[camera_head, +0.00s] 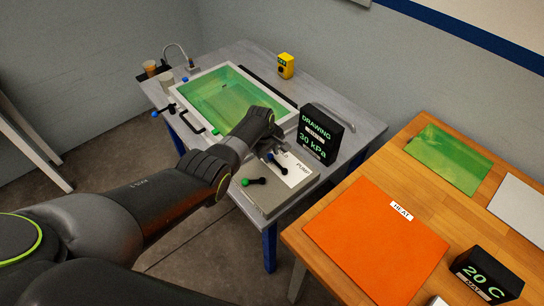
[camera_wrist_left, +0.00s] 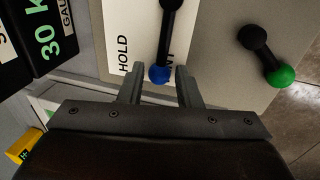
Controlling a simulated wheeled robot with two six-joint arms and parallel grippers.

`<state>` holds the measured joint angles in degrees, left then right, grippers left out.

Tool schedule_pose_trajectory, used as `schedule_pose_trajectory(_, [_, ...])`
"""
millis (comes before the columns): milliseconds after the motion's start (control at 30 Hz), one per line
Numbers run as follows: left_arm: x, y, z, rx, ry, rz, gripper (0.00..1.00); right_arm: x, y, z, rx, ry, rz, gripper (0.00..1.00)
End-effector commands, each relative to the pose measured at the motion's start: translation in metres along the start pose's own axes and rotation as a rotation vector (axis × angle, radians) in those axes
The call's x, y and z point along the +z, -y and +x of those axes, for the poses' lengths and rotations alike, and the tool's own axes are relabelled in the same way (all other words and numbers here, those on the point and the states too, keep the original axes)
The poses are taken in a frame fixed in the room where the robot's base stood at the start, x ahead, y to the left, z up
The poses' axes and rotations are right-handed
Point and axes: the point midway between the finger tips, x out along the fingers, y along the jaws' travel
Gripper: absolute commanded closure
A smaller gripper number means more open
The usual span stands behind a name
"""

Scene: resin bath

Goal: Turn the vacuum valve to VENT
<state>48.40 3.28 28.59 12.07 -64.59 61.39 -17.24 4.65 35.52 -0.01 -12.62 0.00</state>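The vacuum valve lever is black with a blue knob (camera_wrist_left: 160,74); its knob also shows in the head view (camera_head: 270,157). My left gripper (camera_wrist_left: 160,80) is open, with one finger on each side of the knob and small visible gaps. Whether it touches the lever cannot be told. In the head view my left arm hides most of this gripper. My right gripper is not in view.
A green-knobbed lever (camera_head: 254,182) is beside the valve on the same box. A black display (camera_head: 318,135) reads DRAWING, 30 kPa. Behind is the green bath (camera_head: 225,98). An orange heat mat (camera_head: 375,240) lies on the wooden table at right.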

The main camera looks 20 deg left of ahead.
Motion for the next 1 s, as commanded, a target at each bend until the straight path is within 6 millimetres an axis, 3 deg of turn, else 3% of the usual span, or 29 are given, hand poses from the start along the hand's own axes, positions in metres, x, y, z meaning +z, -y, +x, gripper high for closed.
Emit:
schedule_pose_trajectory(267, [0.005, 0.003, 0.003, -0.008, 0.012, 0.000, 0.67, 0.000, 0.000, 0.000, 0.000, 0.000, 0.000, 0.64])
schedule_pose_trajectory(433, [0.005, 0.003, -0.004, -0.007, 0.013, 0.000, 0.67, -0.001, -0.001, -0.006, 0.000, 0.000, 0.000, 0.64])
schedule_pose_trajectory(633, [0.005, 0.003, -0.029, -0.007, 0.013, -0.001, 0.67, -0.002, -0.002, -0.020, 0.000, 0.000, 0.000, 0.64])
schedule_pose_trajectory(1000, [0.002, 0.003, -0.075, -0.006, 0.011, -0.002, 0.67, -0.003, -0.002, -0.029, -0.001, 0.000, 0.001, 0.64])
